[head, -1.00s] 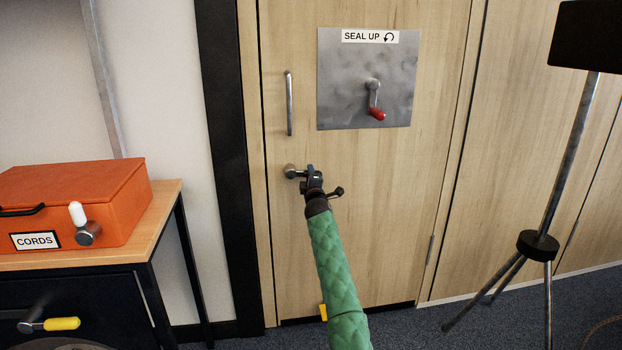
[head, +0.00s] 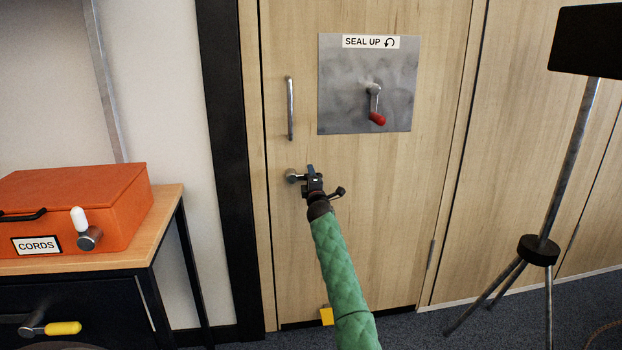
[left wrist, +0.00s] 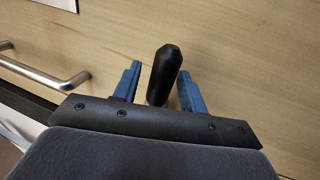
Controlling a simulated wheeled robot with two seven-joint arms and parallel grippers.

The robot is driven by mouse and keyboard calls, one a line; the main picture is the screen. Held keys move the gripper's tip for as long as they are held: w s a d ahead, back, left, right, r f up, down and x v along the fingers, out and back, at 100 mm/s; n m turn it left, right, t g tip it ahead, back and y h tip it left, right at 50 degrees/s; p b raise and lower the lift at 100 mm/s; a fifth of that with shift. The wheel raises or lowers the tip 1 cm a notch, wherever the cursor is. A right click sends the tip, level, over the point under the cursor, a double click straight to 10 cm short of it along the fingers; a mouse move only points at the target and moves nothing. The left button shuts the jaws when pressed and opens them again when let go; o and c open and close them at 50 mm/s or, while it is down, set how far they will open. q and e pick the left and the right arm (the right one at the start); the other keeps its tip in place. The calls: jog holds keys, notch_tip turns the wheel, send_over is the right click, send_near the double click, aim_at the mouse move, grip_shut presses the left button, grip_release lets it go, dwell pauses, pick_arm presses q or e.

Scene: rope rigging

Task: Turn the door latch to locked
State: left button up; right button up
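The door latch (head: 293,176) is a round metal pivot with a lever, low on the left side of the wooden door (head: 400,220). The lever points right, and its end is hidden behind my left gripper (head: 312,178) in the head view. In the left wrist view the latch's black grip (left wrist: 164,72) stands between the two blue fingers of the left gripper (left wrist: 158,88). Gaps show on both sides of the grip, so the fingers are open around it. My right gripper is not in view.
A metal plate (head: 345,100) with a red-tipped crank (head: 376,112) and a SEAL UP label is higher on the door. A vertical handle (head: 290,108) is above the latch. An orange CORDS box (head: 70,205) sits at left. A tripod stand (head: 538,250) is at right.

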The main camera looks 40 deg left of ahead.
pick_arm(q)
jog(key=shift+s+d+f, duration=0.25)
jog(key=shift+d, duration=0.15)
jog(key=v, duration=0.6)
jog(key=shift+s+d, duration=0.25)
jog(key=shift+s, duration=0.05)
